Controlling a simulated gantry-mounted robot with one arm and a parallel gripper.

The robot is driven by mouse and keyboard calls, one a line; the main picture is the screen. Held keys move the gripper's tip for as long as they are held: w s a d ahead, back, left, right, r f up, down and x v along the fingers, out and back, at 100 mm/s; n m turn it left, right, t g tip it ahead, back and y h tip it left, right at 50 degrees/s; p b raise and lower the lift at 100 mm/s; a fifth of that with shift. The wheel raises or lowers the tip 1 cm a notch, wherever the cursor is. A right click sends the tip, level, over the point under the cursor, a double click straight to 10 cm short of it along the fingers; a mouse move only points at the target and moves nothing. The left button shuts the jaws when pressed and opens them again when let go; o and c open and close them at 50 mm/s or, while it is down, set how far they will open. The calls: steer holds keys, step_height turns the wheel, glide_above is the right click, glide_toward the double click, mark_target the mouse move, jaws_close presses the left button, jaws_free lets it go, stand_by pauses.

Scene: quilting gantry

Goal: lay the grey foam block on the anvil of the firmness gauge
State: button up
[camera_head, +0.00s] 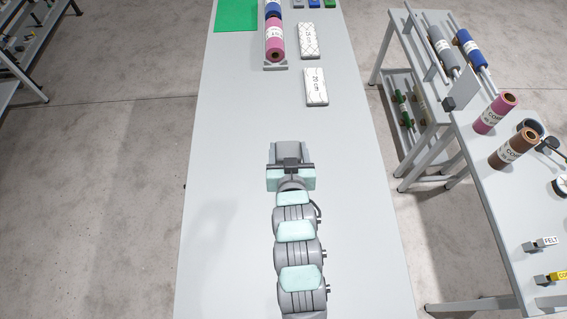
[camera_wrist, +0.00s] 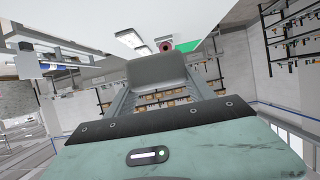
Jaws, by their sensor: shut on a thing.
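The grey foam block (camera_wrist: 157,68) is a plain, dark grey piece with rounded corners in the wrist view. My gripper (camera_wrist: 158,84) is shut on it, with a finger at each side. In the head view my gripper (camera_head: 289,151) is over the middle of the long pale table. The block is hard to tell from the grey gripper parts there. I cannot make out the firmness gauge or its anvil for certain in either view.
Two white printed pads, a near one (camera_head: 315,87) and a far one (camera_head: 309,41), lie ahead on the table (camera_head: 235,130). Left of them a rack holds a pink roll (camera_head: 275,39). A green mat (camera_head: 237,14) lies far left. The side table (camera_head: 490,200) bears rolls and labelled items.

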steer(key=shift+w+d+f+b, duration=0.15)
steer(key=shift+w+f+b, duration=0.15)
steer(key=shift+b, duration=0.15)
step_height(320, 180, down, 20)
steer(key=shift+r+p, duration=0.2)
steer(key=shift+p, duration=0.65)
steer(key=shift+f, duration=0.2)
steer(key=o, duration=1.3)
steer(key=shift+c, duration=0.2)
steer(key=shift+r, duration=0.1)
